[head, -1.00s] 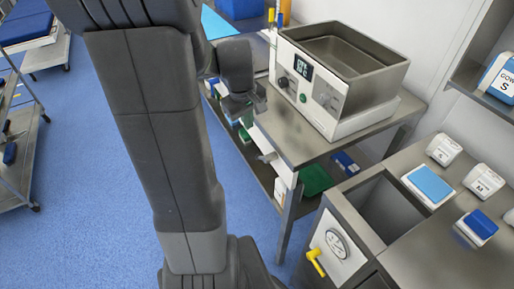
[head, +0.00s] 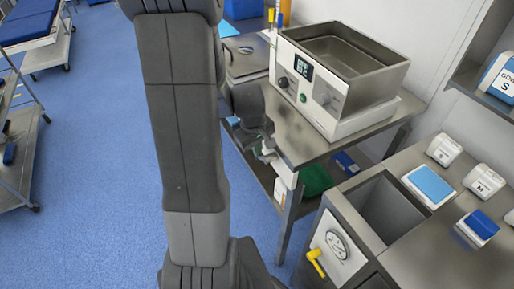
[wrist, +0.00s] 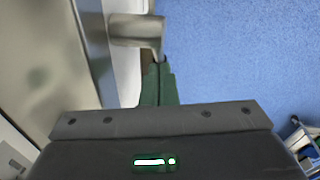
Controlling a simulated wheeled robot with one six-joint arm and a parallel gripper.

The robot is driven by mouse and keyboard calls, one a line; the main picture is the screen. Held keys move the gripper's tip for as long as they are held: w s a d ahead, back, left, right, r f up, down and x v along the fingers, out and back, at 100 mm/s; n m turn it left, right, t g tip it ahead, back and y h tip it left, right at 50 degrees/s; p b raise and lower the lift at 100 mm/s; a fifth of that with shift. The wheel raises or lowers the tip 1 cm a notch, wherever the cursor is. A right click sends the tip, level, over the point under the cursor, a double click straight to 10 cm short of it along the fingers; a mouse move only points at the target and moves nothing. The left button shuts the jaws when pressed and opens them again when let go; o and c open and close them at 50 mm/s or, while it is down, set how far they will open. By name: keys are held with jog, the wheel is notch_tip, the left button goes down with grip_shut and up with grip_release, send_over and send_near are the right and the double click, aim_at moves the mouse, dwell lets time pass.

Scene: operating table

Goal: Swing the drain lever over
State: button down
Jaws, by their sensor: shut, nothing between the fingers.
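My gripper (head: 264,146) is beside the front edge of the steel table, below the bath unit. In the wrist view its green fingers (wrist: 158,84) are shut with nothing between them. A grey metal lever-like handle (wrist: 137,30) sticks out from the table side just beyond the fingertips. It looks very close to them; I cannot tell whether they touch. In the head view this handle is mostly hidden by my gripper. No label shows which one is the drain lever.
The bath unit (head: 341,80) with an open steel basin stands on the steel table (head: 310,149). A green box (head: 315,180) lies on the shelf below. The cabinet top at right holds several small boxes.

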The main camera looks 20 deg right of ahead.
jog(key=shift+w+f+g, duration=0.1)
jog(key=shift+f+g, duration=0.3)
jog(key=shift+g, duration=0.3)
jog(key=shift+f, duration=0.3)
jog(key=shift+r, duration=0.15)
jog(key=shift+w+r, duration=0.1)
jog(key=shift+r, duration=0.1)
jog(key=w+a+r+p, duration=0.1)
jog(key=w+a+r, duration=0.1)
jog(key=r, duration=0.9)
jog(key=shift+w+a+r+p, duration=0.2)
jog(key=shift+w+r+p, duration=0.15)
jog(key=shift+w, duration=0.5)
